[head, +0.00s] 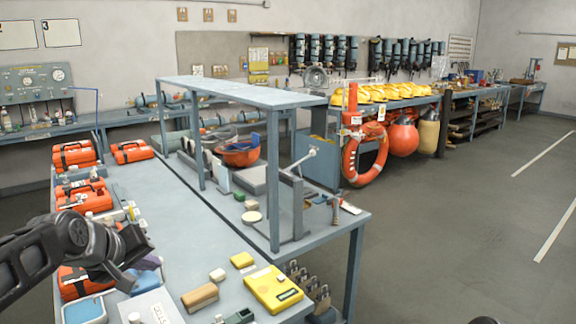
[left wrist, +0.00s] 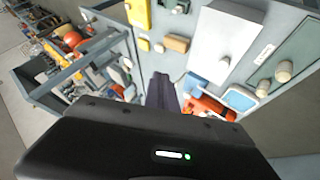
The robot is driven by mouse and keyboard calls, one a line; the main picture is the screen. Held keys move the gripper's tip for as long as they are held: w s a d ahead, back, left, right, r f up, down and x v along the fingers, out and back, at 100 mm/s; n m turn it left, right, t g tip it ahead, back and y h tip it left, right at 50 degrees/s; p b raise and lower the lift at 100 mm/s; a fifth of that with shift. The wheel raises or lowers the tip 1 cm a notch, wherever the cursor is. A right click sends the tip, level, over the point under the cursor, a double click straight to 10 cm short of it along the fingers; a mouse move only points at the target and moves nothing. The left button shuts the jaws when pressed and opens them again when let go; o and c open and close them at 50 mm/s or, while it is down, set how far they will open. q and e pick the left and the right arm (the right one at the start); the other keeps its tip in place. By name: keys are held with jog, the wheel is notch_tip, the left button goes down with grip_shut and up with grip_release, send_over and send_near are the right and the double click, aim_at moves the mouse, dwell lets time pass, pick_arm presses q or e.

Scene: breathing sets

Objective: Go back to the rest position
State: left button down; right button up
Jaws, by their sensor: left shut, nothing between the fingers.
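My left gripper (head: 130,272) hangs over the near left part of the grey workbench (head: 218,255), at the end of my dark arm. Its jaws are shut with nothing held. In the left wrist view its dark fingers (left wrist: 162,92) point toward the bench top, and the black wrist housing covers the lower part.
Orange cases (head: 83,195) line the bench's left side. A raised shelf (head: 240,92) stands along the bench. Open floor (head: 450,230) lies to the right.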

pick_arm(q)
jog(key=w+d+f+m+t+b, duration=0.1)
jog(key=w+d+f, duration=0.1)
jog(key=f, duration=0.3)
jog(key=w+d+f+m, duration=0.2)
jog(key=d+f, duration=0.1)
jog(key=f, duration=0.2)
jog(key=s+d+f+m+g+h+b, duration=0.1)
jog(key=s+d+f, duration=0.2)
jog(key=f, duration=0.8)
jog(key=s+d+f+g+b, duration=0.1)
jog(key=s+d+f+b, duration=0.15)
jog(key=f, duration=0.85)
jog(key=s+d+f+g+b, duration=0.2)
jog(key=s+d+f, duration=0.3)
jog(key=s+f, duration=0.8)
jog(key=s+d+f+m+g+h+b, duration=0.1)
jog(key=s+d+f+g, duration=0.4)
jog(key=s+f, duration=0.9)
jog(key=shift+s+d+f+b, duration=0.2)
jog(key=shift+s+b, duration=0.4)
jog(key=shift+b, duration=0.15)
